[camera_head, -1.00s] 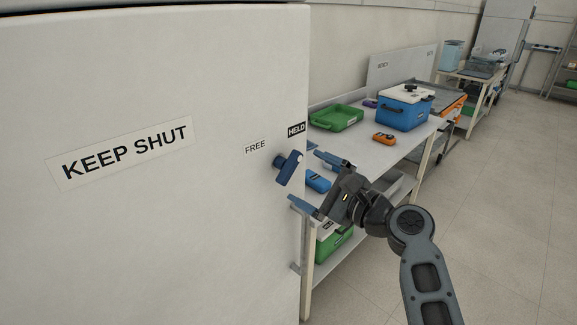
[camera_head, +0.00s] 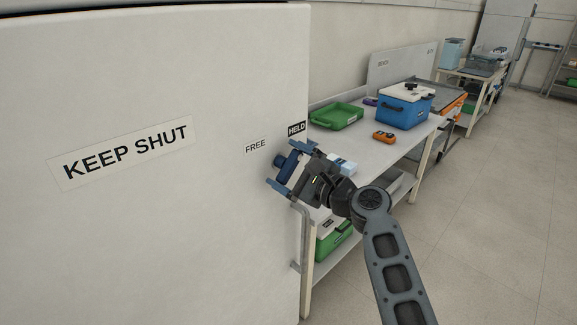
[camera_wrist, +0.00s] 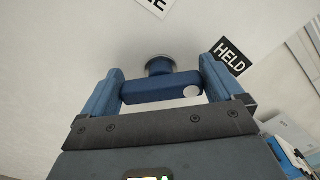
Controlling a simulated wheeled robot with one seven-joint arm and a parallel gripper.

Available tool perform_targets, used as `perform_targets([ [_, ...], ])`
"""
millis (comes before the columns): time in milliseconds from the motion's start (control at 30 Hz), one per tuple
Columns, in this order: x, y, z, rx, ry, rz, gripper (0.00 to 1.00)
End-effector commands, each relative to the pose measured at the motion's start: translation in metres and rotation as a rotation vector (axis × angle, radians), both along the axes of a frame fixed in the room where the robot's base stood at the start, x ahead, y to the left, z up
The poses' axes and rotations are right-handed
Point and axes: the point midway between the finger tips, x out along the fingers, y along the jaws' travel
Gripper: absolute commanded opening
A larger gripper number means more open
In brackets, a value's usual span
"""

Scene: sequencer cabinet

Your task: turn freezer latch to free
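The blue freezer latch (camera_head: 284,169) sits on the white freezer door (camera_head: 130,230), below the HELD label (camera_head: 297,129) and right of the FREE label (camera_head: 255,146). In the wrist view the latch (camera_wrist: 158,89) is a blue bar on a round mount with a pale dot at its right end, the end toward HELD. My gripper (camera_head: 287,164) is at the latch with its fingers open. In the wrist view the two blue fingers of my gripper (camera_wrist: 160,92) stand either side of the bar, with small gaps or light contact at the ends; I cannot tell which.
Right of the freezer is a bench (camera_head: 375,155) with a green tray (camera_head: 336,116), a blue cooler box (camera_head: 403,106) and an orange device (camera_head: 384,136). A green bin (camera_head: 333,243) is on its lower shelf. The floor (camera_head: 500,200) at the right is clear.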

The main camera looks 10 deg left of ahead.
Motion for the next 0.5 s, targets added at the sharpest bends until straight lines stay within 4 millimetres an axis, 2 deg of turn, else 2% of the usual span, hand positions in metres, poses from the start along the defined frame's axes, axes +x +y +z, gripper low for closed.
perform_targets([
  [33,-0.0002,0.0001,-0.0005,-0.001,0.0,0.001,0.83],
  [233,-0.0003,0.0,-0.0006,-0.001,0.0,0.001,0.64],
  [500,-0.0005,0.0,-0.0024,-0.018,-0.022,0.001,0.64],
])
